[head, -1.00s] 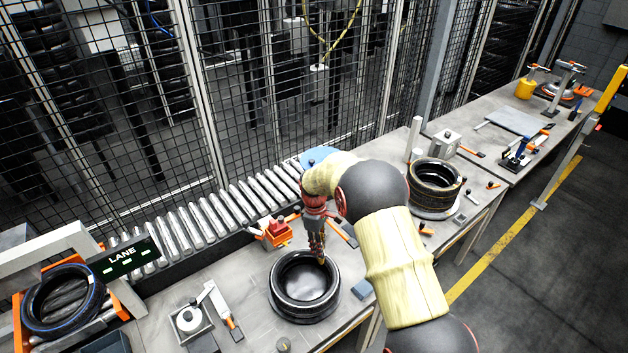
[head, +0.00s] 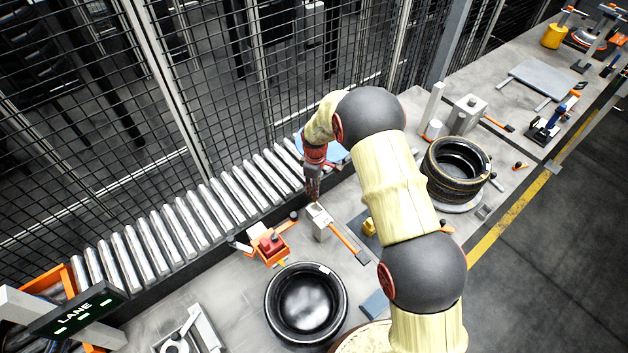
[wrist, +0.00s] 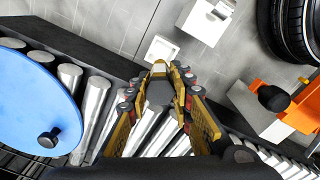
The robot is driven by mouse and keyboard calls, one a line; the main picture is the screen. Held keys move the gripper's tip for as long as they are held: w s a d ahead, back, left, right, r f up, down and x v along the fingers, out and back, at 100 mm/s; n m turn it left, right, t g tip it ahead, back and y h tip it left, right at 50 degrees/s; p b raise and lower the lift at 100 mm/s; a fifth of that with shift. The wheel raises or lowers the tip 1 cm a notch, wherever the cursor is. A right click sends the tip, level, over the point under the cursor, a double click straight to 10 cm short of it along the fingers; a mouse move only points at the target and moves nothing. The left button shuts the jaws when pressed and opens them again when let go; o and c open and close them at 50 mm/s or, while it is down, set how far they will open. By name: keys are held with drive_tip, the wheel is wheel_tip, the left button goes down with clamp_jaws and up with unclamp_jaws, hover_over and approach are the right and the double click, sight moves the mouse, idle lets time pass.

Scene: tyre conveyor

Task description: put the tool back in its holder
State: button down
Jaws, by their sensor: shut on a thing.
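My gripper (wrist: 160,80) is shut on a dark grey piece (wrist: 158,92), which I take for the tool; little of it shows past the fingers. In the head view my gripper (head: 314,196) points down near the rollers, just above and behind a pale open-topped block (head: 321,224). This block looks like a holder, but I cannot tell for certain. The wrist view shows a pale block with a recess (wrist: 205,20) and a small white open box (wrist: 160,49) just beyond the fingertips. The held piece appears apart from both.
The roller conveyor (head: 170,228) runs along the mesh fence. An orange-handled item (head: 348,243) lies right of the pale block. A blue disc (wrist: 35,95) is beside the gripper.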

sight(315, 201)
drive_tip(key=shift+s+f, duration=0.15)
drive_tip(key=shift+f, duration=0.15)
drive_tip(key=shift+f+b, duration=0.75)
drive_tip(key=shift+f, duration=1.05)
drive_tip(key=shift+f+b, duration=1.6)
drive_tip(key=shift+f, duration=0.6)
drive_tip(key=c, duration=1.5)
unclamp_jaws()
drive_tip(key=shift+r, duration=0.15)
wheel_tip(315, 201, up, 12)
drive_tip(key=shift+f, duration=0.1)
